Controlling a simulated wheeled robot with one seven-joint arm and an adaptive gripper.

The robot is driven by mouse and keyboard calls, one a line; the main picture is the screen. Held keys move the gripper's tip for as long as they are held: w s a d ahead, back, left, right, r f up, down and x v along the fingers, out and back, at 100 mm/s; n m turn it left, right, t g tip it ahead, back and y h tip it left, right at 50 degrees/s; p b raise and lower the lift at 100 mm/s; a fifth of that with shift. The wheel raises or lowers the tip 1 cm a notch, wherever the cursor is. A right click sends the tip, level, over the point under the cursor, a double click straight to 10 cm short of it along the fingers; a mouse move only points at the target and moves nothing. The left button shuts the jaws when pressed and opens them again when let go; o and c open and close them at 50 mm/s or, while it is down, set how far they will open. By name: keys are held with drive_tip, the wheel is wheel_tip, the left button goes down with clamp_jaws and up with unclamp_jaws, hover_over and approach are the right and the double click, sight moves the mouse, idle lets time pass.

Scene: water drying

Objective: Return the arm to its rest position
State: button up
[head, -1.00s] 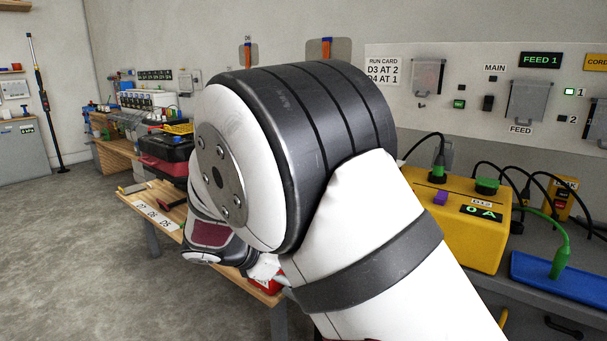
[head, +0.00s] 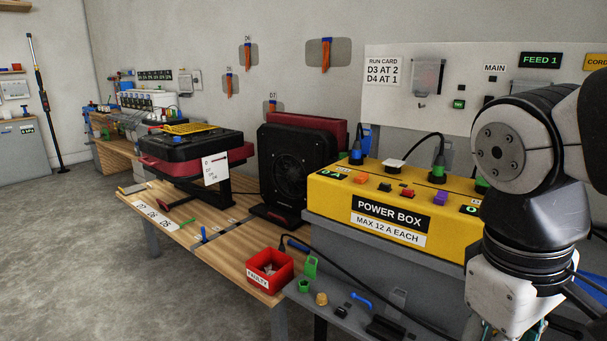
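My arm (head: 520,165) is at the right side of the head view, in front of the right end of the yellow power box. Its white and dark joints fold down, and the white wrist part (head: 505,300) points downward near the bottom edge. Only the top of my gripper (head: 512,332) may show at the bottom edge. Its fingertips are cut off, so I cannot see whether it is open or shut, or whether it holds anything.
The yellow power box (head: 385,238) stands left of my arm with plugs on top. A red bin (head: 268,283) labelled FAULTY sits on the wooden bench (head: 190,245). A black fan unit (head: 298,175) and a black-and-red case (head: 190,150) stand behind. Grey floor at left is clear.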

drive_tip(key=s+a+f+m+y, duration=0.2)
drive_tip(key=s+m, duration=0.2)
drive_tip(key=s, duration=0.6)
wheel_tip(320, 180, up, 26)
drive_tip(key=t+p, duration=0.4)
drive_tip(key=p, duration=2)
drive_tip(key=shift+w+d+f, duration=0.2)
drive_tip(key=shift+w, duration=0.15)
drive_tip(key=shift+d, duration=0.1)
